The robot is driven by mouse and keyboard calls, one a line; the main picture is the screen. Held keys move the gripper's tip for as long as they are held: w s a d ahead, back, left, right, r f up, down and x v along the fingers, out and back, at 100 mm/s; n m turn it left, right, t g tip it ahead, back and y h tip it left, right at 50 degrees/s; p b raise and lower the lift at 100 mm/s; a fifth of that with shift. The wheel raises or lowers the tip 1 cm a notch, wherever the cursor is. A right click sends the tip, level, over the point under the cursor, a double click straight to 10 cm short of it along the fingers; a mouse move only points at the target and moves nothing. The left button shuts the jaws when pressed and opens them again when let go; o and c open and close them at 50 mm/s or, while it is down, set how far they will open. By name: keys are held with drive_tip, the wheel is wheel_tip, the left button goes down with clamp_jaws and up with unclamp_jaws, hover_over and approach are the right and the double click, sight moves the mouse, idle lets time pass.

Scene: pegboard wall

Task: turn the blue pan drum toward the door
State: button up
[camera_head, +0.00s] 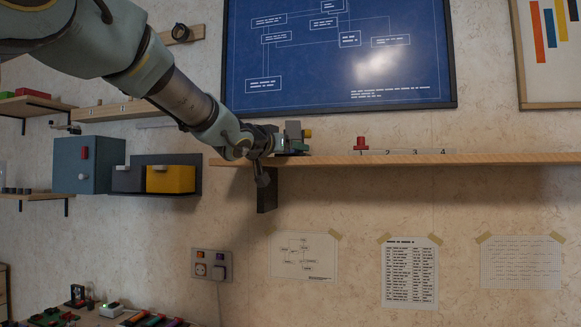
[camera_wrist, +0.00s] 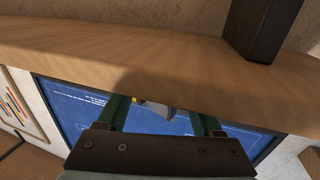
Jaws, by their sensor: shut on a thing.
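My gripper (camera_head: 297,146) is at the left end of the long wooden shelf (camera_head: 400,159), with my arm reaching in from the upper left. It is shut on a small grey-and-yellow thing (camera_head: 293,130), which stands up above the shelf top. In the wrist view, part of this thing (camera_wrist: 158,107) shows between the two dark green fingers of my gripper (camera_wrist: 160,115); the shelf edge hides the rest. I cannot pick out a blue pan drum or a door for certain. The held thing shows no clear blue.
A red knobbed piece (camera_head: 361,144) stands by a strip numbered 1 to 4 on the shelf. A dark bracket (camera_head: 267,192) is below my gripper. A blue-grey cabinet (camera_head: 100,165) and a yellow drawer (camera_head: 170,179) are at left. The shelf's right part looks clear.

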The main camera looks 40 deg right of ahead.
drive_tip(key=shift+s+d+f+n+t+y+b, duration=0.1)
drive_tip(key=shift+f+n+t+y+b, duration=0.25)
drive_tip(key=shift+b, duration=1.25)
drive_tip(key=shift+s+r+n+t+y+b, duration=0.2)
drive_tip(key=shift+t+b, duration=0.3)
drive_tip(key=shift+b, duration=1.15)
drive_tip(key=shift+s+d+f+n+t+y+b, duration=0.1)
drive_tip(key=shift+f+n+t+b, duration=0.25)
drive_tip(key=shift+b, duration=1.25)
drive_tip(key=n+t+y+b, duration=0.1)
drive_tip(key=b, duration=0.3)
drive_tip(key=n+t+y+b, duration=0.1)
drive_tip(key=t+b, duration=0.1)
drive_tip(key=b, duration=0.2)
drive_tip(key=shift+w+r, duration=0.1)
drive_tip(key=shift+r, duration=0.15)
drive_tip(key=shift+n+t+y+b, duration=0.25)
drive_tip(key=shift+n+t+b, duration=0.25)
drive_tip(key=shift+b, duration=0.45)
drive_tip(key=shift+r+n+t+y+b, duration=0.1)
drive_tip(key=shift+n+t+y+b, duration=0.3)
drive_tip(key=shift+t, duration=0.1)
drive_tip(key=shift+d+r+n+t+y, duration=0.1)
drive_tip(key=shift+r+n+t+y, duration=0.1)
drive_tip(key=shift+n+t+y, duration=1.05)
drive_tip(key=shift+y, duration=0.55)
drive_tip(key=o, duration=1.3)
drive_tip(key=shift+s+f, duration=0.1)
drive_tip(key=shift+s, duration=0.1)
